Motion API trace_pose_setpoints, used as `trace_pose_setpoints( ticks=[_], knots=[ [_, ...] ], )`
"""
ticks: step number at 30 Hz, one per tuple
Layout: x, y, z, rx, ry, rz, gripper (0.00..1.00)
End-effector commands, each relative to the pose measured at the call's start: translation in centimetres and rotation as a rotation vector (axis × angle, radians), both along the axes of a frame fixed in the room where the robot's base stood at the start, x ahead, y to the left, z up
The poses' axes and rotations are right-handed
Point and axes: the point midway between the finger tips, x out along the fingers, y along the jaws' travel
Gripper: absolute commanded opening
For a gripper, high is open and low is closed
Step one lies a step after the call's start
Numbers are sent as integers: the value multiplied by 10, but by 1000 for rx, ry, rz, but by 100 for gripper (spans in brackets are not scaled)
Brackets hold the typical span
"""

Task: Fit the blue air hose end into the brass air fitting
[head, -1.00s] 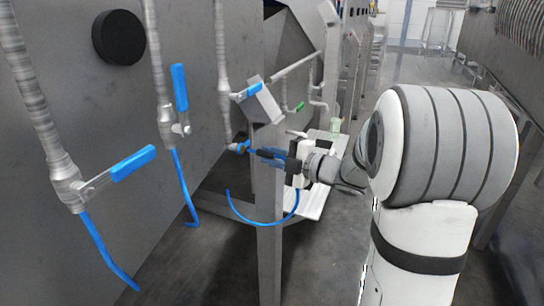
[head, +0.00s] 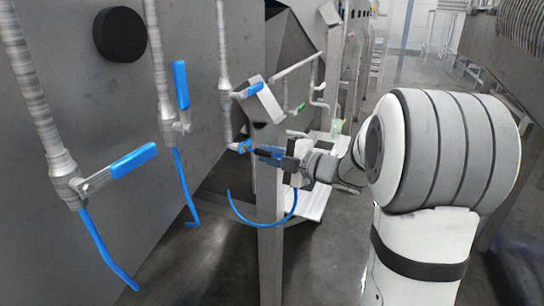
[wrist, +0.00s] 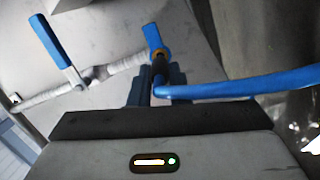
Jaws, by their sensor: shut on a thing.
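My gripper (head: 266,154) is at the middle of the head view, beside the wall pipes. In the wrist view its blue-padded fingers (wrist: 156,86) are shut on the dark end piece of the blue air hose (wrist: 240,84). The hose bends off to the right there and hangs in a loop (head: 262,222) below my gripper in the head view. The brass air fitting (wrist: 159,54) shows as a small gold ring at the tip of the dark end, with a blue part behind it. It also shows in the head view (head: 248,145). The end and fitting line up closely; I cannot tell how deep the end sits.
A steel post (head: 268,240) stands just below my gripper. Pipes with blue lever valves (head: 133,160) and hanging blue hoses (head: 186,185) line the wall at left.

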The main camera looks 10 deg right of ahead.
Motion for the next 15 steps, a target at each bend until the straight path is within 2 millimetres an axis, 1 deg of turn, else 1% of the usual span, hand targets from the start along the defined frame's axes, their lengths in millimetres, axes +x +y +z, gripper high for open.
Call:
trace_pose_setpoints(
  ticks=[15],
  knots=[
    [8,11,0,-1,-2,1,0]
  ],
)
